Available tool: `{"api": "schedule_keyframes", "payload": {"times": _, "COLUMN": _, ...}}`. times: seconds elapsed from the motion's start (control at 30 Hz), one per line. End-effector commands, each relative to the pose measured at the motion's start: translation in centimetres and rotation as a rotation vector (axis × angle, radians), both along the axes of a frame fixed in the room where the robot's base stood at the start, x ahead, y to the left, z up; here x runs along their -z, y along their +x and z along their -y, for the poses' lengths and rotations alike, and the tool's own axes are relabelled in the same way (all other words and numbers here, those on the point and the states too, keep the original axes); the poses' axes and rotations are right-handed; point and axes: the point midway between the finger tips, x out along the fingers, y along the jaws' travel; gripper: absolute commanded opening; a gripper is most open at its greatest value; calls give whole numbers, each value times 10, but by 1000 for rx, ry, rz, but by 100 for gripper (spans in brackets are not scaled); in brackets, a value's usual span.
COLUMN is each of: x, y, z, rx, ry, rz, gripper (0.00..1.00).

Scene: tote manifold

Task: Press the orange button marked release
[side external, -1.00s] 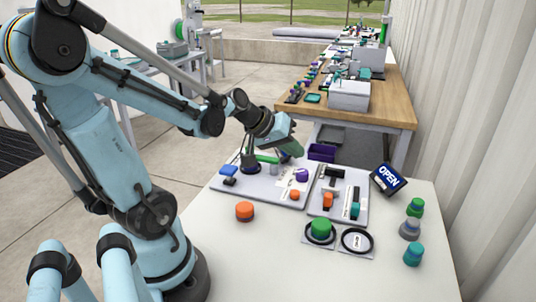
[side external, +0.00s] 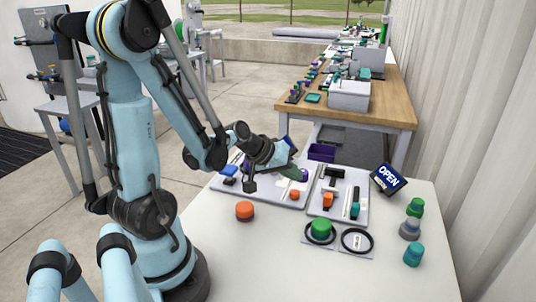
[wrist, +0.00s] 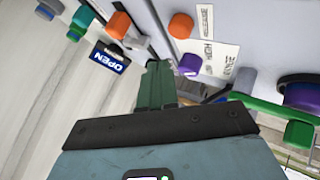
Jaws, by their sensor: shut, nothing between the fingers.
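The orange button (wrist: 181,25) sits beside a printed label that appears to read release (wrist: 204,22) in the wrist view. In the side view this button (side external: 295,195) is on the near right part of the left grey panel. My gripper (wrist: 157,68) has green fingers, shut and empty, and points toward the panels. In the side view my gripper (side external: 294,173) is over the left panel, behind the orange button and close to the purple knob (side external: 304,175). The gripper is apart from the button in the wrist view.
The purple knob (wrist: 190,64) is near my fingertips in the wrist view. An orange handle (side external: 328,199) is on the right panel (side external: 342,210). A loose orange piece (side external: 244,211), a green piece (side external: 321,229) and an OPEN sign (side external: 388,179) stand around. The front tabletop is clear.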

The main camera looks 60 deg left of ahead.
Motion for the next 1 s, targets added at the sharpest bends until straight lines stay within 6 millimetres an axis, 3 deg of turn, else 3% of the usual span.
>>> {"api": "schedule_keyframes", "payload": {"times": 0.3, "x": 17, "y": 0, "z": 0, "rx": 0, "ry": 0, "rz": 0, "gripper": 0}}
{"api": "schedule_keyframes", "payload": {"times": 1.0, "x": 19, "y": 0, "z": 0, "rx": 0, "ry": 0, "rz": 0, "gripper": 0}}
